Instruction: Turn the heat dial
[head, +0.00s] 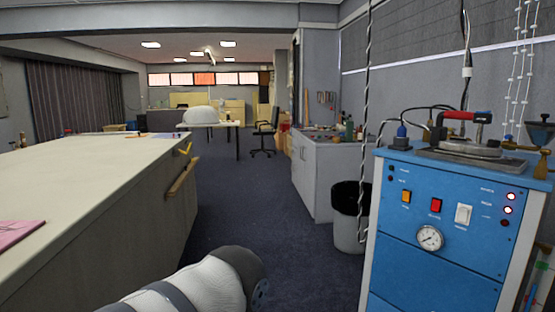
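A blue machine cabinet (390,245) stands at the right in the head view. Low on its front panel is a round, white-faced dial or gauge (430,238) with dark markings. I cannot tell for sure whether this is the heat dial. Above it are an orange switch (406,197), a red switch (436,205), a white switch (464,214) and red lights (509,203). No gripper fingers show, and nothing of mine touches the panel. A white arm link of mine crosses the bottom middle.
A press-like device with a red handle (467,116) sits on the cabinet. A long pale table (90,180) fills the left. Dark blue floor (235,190) is open between them.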

